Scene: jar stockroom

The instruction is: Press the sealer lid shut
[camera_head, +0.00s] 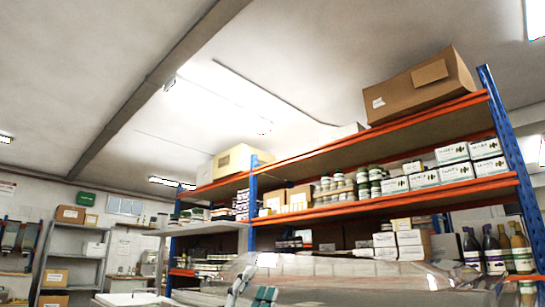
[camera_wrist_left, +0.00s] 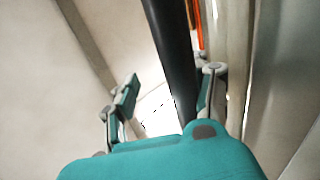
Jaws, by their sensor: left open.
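A clear, glossy curved cover (camera_head: 400,276), which looks like the sealer lid, spans the bottom of the head view. Its lower part is cut off, so I cannot tell how far it is open. The sealer's base does not show. My left gripper (camera_head: 254,291) is at the bottom edge, in front of the cover's left part. In the left wrist view its teal fingers (camera_wrist_left: 170,80) stand apart. A dark round bar (camera_wrist_left: 170,50) runs between them; I cannot tell whether they touch it or whether it belongs to the lid. My right gripper is not in view.
A blue and orange rack (camera_head: 370,205) with jars, white boxes and bottles (camera_head: 495,252) stands behind the cover. A large cardboard box (camera_head: 420,88) sits on top. A grey shelf (camera_head: 75,260) stands far left. The work surface is out of view.

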